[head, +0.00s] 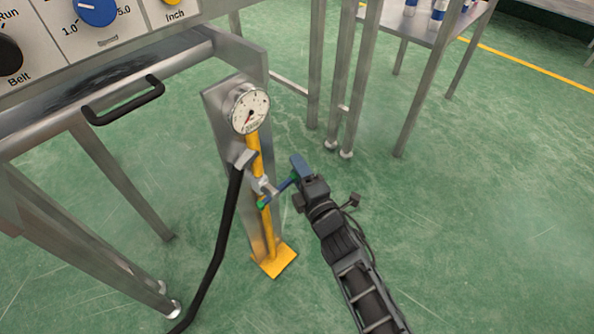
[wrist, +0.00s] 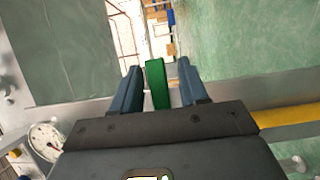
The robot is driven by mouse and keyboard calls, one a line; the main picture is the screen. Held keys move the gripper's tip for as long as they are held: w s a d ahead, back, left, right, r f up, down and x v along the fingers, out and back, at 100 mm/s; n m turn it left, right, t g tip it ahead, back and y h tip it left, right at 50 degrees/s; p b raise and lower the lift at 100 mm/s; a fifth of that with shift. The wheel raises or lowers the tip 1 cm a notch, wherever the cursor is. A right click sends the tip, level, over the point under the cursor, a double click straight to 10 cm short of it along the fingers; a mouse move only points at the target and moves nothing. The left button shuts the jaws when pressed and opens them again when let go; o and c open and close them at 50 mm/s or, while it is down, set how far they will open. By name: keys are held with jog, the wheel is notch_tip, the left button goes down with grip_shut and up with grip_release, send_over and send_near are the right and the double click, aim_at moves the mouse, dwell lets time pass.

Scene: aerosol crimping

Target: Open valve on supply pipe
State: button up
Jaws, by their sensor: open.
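The supply pipe (head: 267,225) is a yellow upright pipe on a metal post with a yellow foot, in the middle of the head view. A round pressure gauge (head: 249,110) sits at its top. The valve (head: 262,186) is a small metal body on the pipe, with a green handle (head: 263,202) partly hidden near my gripper. My gripper (head: 284,179) reaches the valve from the right. In the wrist view the green handle (wrist: 157,82) stands between the two blue fingers of my gripper (wrist: 159,70), with a gap on each side. The fingers are open.
A black hose (head: 221,235) runs down from a fitting below the gauge. A machine panel with knobs and a black handle (head: 124,100) is at the left. Metal table legs (head: 343,80) stand behind. The green floor at the right is clear.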

jog(key=shift+w+a, duration=0.4)
jog(key=shift+w, duration=0.2)
grip_shut()
